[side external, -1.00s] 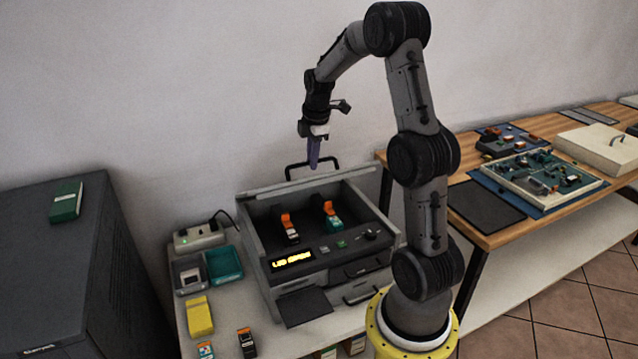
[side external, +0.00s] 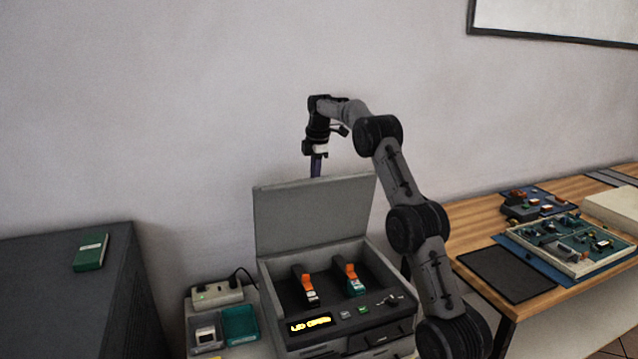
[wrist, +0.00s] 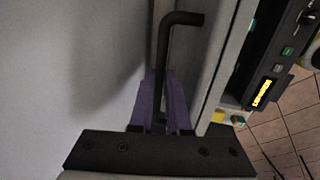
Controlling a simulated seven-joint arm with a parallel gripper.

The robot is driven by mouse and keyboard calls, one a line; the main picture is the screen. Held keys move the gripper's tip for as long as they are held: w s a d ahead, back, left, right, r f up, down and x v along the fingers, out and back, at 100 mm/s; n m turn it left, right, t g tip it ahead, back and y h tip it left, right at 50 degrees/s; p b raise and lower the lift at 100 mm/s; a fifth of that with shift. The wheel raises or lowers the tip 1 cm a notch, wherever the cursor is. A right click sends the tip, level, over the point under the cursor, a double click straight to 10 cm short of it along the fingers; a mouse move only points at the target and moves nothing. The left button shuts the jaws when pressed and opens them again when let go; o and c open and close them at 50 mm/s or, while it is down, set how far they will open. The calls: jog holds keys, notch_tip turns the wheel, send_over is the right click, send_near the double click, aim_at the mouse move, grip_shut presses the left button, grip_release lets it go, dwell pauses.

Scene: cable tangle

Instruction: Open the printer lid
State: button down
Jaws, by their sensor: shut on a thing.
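The printer (side external: 385,338) stands with its grey lid (side external: 312,215) raised almost upright at the back, inner face towards the side camera. My gripper (side external: 316,172) points down at the lid's top edge, its purple fingertips partly hidden behind it. In the wrist view, my purple fingers (wrist: 163,95) are shut on the black lid handle (wrist: 182,19), one on each side of its bar. The handle is hidden behind the lid in the side view. Two cartridges with orange tops, one black (side external: 307,287) and one teal (side external: 354,281), sit inside the open printer.
A dark cabinet (side external: 65,290) stands further left. A wooden table (side external: 470,225) with circuit boards is at the right. The wall is close behind the lid.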

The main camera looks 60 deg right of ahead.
jog(key=shift+w+d+f, duration=0.15)
jog(key=shift+w+d, duration=0.7)
jog(key=c, duration=0.9)
grip_release()
jog(key=shift+w+d, duration=0.1)
jog(key=shift+s+a+r, duration=0.2)
jog(key=shift+r, duration=1)
jog(key=shift+s+a+r, duration=0.2)
jog(key=shift+r, duration=1.05)
jog(key=shift+s+a+r, duration=0.2)
jog(key=shift+r, duration=1)
